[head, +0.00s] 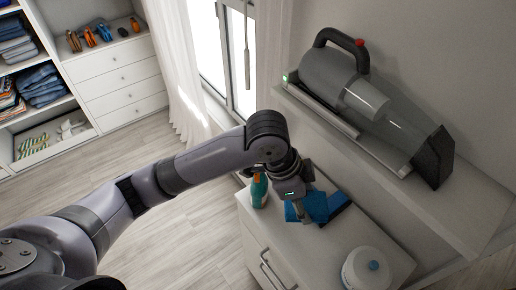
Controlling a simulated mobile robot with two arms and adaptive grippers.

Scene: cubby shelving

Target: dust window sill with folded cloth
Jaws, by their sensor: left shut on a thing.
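My left arm comes in from the left, and its gripper (303,214) is over the white cabinet top. It is shut on a blue folded cloth (317,206), which shows beside and behind the fingers. I cannot tell whether the cloth touches the cabinet top. A darker blue piece (338,203) shows just right of the cloth; I cannot tell if it is part of it. The window sill (219,112) is the pale ledge under the window, behind my forearm and partly hidden by it and the curtain. My right gripper is out of view.
A teal bottle (259,190) stands close left of the gripper. A handheld vacuum (365,100) rests on the shelf at right. Curtains (180,60) flank the window. The floor at left is clear.

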